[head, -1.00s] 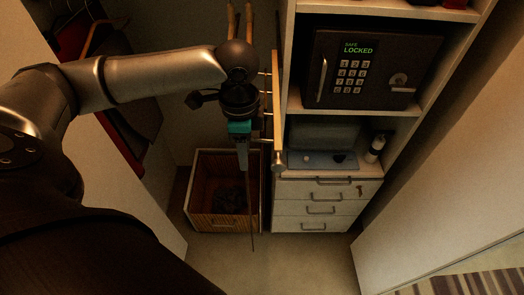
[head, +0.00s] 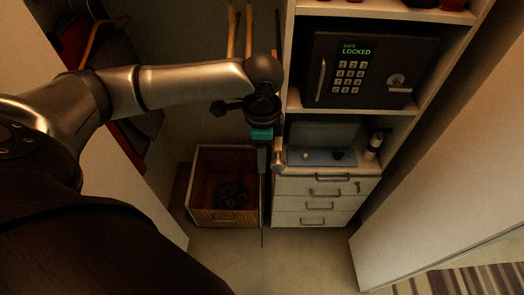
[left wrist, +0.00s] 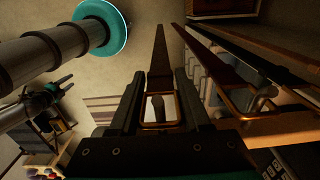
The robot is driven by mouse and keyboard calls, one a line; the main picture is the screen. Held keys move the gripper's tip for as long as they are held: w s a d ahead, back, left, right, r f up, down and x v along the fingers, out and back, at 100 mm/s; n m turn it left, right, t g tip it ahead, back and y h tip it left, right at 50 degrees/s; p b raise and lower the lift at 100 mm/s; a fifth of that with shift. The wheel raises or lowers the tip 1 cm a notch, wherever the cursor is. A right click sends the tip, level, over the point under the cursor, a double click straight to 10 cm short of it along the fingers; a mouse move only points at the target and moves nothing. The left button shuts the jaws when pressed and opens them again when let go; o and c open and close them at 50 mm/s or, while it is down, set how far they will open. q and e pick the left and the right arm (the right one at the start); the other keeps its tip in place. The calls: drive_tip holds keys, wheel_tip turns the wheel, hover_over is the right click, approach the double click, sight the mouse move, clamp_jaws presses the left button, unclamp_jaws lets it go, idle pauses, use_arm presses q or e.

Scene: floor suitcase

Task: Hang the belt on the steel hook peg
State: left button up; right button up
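My left gripper (head: 262,160) is beside the left edge of the cabinet in the head view. It is shut on the belt (left wrist: 159,55), whose brass buckle frame (left wrist: 143,113) sits between the fingertips in the left wrist view. The strap hangs down as a thin dark line in the head view (head: 262,215). A peg end (head: 278,158) also shows beside the gripper.
Other belts (left wrist: 215,45) hang close by, one with a brass buckle (left wrist: 243,103). A wooden crate (head: 192,185) holding a dark coil stands below. The cabinet has a locked safe (head: 355,70) and drawers (head: 315,204). Hanging clothes are at the left.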

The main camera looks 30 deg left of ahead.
use_arm(q)
drive_tip(key=o, duration=0.4)
drive_tip(key=shift+o, duration=0.2)
drive_tip(key=shift+w+r+b, duration=0.1)
drive_tip(key=shift+r+b, duration=0.25)
drive_tip(key=shift+b, duration=0.65)
wheel_tip(320, 180, up, 14)
drive_tip(key=p, duration=0.1)
drive_tip(key=shift+w+r, duration=0.25)
drive_tip(key=shift+w, duration=0.05)
drive_tip(key=shift+d, duration=0.1)
